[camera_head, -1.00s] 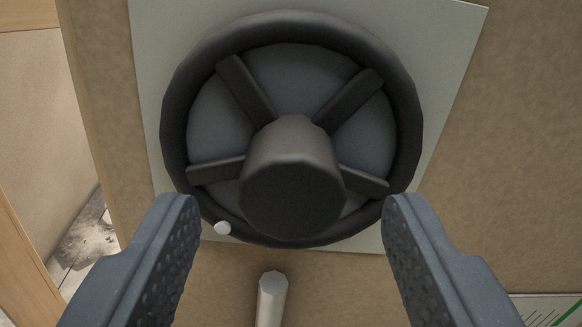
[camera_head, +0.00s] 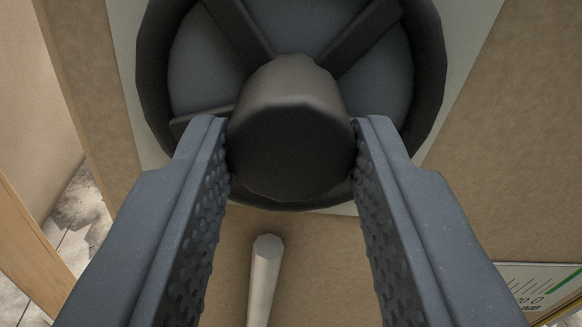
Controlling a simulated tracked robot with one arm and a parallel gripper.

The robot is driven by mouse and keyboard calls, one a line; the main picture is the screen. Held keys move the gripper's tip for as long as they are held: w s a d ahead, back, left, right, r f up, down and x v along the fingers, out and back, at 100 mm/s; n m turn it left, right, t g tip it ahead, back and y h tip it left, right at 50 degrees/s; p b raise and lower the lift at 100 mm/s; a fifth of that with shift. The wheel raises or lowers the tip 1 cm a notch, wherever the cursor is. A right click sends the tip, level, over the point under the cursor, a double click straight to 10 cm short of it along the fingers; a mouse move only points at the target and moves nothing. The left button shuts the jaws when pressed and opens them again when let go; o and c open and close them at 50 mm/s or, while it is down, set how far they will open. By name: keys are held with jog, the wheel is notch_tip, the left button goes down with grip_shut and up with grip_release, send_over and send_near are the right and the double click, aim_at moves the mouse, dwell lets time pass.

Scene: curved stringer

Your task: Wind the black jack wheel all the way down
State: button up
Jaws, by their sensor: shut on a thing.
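The black jack wheel (camera_head: 428,75) fills the upper middle of the head camera view, with a dark rim, several spokes and a grey disc behind them. Its thick black hub knob (camera_head: 290,135) sticks out towards me. My gripper (camera_head: 290,150) is shut on this hub, one textured finger on its left side and one on its right. The fingers hide the lower left and lower right of the rim. The top of the wheel is cut off by the picture's edge.
A pale plate (camera_head: 474,60) lies behind the wheel on a tan panel (camera_head: 530,150). A whitish rod (camera_head: 264,275) sticks out below the hub, between my fingers. A gauge (camera_head: 540,285) with a green mark is at the lower right. A wooden edge (camera_head: 30,245) is at the left.

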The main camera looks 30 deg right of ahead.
jog(key=shift+n+p, duration=0.4)
jog(key=shift+p, duration=0.05)
jog(key=o, duration=1)
jog(key=shift+p+v, duration=1)
jog(key=shift+v, duration=5.9)
jog(key=shift+f, duration=0.1)
